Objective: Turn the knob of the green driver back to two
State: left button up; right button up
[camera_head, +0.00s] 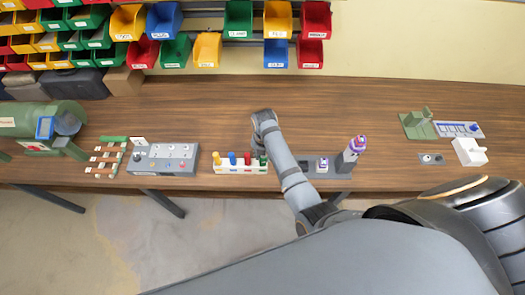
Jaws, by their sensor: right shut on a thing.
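A white rack (228,170) stands near the front edge of the bench, left of the middle. It holds upright drivers with yellow, blue and red handles, and the green driver (263,160) at its right end. My right gripper (261,150) reaches down over that right end and is shut on the green driver, whose top is mostly covered by the gripper and wrist. The knob's setting cannot be read at this size. My left gripper is not in view.
A grey panel with knobs (164,157) stands left of the rack. A grey holder with a purple-topped item (354,148) stands right of my forearm. Green and white fixtures (417,124) lie at the far right. Coloured bins hang behind.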

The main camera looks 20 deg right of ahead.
jog(key=n, duration=0.5)
jog(key=shift+s+f, duration=0.1)
jog(key=shift+s, duration=0.1)
jog(key=shift+c, duration=0.6)
jog(key=o, duration=1.2)
jog(key=shift+w, duration=0.1)
jog(key=shift+o, duration=0.2)
